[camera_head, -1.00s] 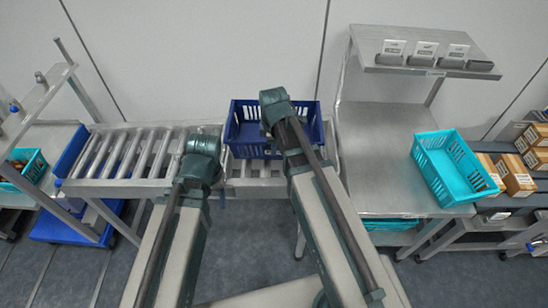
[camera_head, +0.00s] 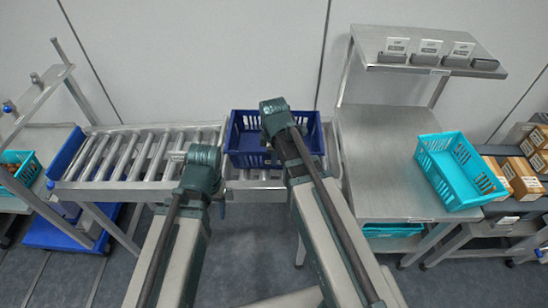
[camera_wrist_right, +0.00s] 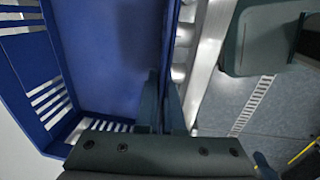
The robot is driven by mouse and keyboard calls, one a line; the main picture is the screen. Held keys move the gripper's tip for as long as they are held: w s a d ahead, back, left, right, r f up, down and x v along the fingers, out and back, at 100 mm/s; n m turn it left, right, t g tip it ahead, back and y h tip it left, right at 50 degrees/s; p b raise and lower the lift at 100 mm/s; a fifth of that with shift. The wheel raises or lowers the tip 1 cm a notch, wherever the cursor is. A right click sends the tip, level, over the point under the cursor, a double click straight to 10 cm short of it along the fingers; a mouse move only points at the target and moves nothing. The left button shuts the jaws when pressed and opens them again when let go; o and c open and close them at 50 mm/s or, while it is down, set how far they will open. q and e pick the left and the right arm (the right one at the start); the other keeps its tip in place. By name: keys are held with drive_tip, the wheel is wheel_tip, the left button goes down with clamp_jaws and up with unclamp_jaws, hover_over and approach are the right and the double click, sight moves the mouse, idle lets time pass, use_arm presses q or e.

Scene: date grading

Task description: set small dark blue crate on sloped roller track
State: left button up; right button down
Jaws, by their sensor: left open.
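The small dark blue crate (camera_head: 247,142) sits upright, looking empty, over the right end of the roller track (camera_head: 128,158). Its near side is low against the rollers; whether its base fully rests on them I cannot tell. My right gripper (camera_wrist_right: 164,105) is at the crate's near wall, one finger on each side, shut on the wall; the crate's slotted side (camera_wrist_right: 48,95) shows in the right wrist view. In the head view my right wrist hides part of the crate. My left gripper (camera_head: 202,170) is over the track's near edge, left of the crate, empty, its fingertips mostly hidden.
A steel table (camera_head: 375,160) with a raised shelf stands right of the track. A turquoise crate (camera_head: 455,180) overhangs its right edge, beside cartons (camera_head: 522,178). Another turquoise crate (camera_head: 20,168) is at far left. The track's left rollers are bare.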

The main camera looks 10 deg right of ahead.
drive_tip(key=shift+f, duration=0.2)
drive_tip(key=c, duration=1)
unclamp_jaws()
drive_tip(key=shift+c, duration=0.2)
drive_tip(key=shift+r, duration=0.1)
wheel_tip(320, 180, up, 13)
drive_tip(key=s+p, duration=0.1)
drive_tip(key=p, duration=1.2)
drive_tip(key=s+a+m+g+h, duration=0.1)
drive_tip(key=s+a+m, duration=0.8)
drive_tip(key=s+m, duration=0.2)
drive_tip(key=shift+s+a+g, duration=0.4)
drive_tip(key=shift+s, duration=0.85)
